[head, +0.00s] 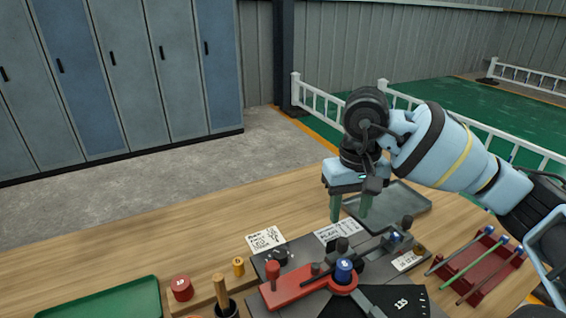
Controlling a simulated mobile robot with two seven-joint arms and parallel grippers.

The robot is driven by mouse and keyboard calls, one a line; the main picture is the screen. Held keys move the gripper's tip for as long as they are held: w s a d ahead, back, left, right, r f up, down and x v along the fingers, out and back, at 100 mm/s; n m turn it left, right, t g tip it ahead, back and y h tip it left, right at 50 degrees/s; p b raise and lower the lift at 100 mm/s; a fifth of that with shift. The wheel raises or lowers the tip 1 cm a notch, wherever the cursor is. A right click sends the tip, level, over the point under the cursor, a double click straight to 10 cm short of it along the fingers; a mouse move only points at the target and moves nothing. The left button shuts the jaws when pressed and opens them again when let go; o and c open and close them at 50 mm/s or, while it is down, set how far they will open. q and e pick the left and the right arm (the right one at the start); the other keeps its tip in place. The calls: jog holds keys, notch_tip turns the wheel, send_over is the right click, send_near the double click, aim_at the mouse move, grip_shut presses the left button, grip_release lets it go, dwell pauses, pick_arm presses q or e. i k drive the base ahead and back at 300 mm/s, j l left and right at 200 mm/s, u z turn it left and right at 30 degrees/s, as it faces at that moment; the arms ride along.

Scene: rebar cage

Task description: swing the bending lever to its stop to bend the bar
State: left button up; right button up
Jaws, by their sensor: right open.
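The red bending lever (298,289) lies across the dark bending plate (266,260), with an upright red knob (272,271) at its left end. Its right end sits around a blue-topped pivot post (344,270), beside a black angle plate (400,297) marked 135. A bar in the bender cannot be made out clearly among the posts. My right gripper (350,209) points down with its two green fingers apart and nothing between them. It is above the far side of the bender, apart from the lever and to the right of the knob. My left gripper is not in view.
A grey tray (413,200) lies behind the right gripper. A red rack (470,268) with rods stands at the right. A green tray (105,300) and a wooden holder (205,302) with pegs are at the left. The back-left tabletop (170,245) is clear.

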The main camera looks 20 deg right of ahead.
aim_at(277, 292)
jog(key=k, duration=1)
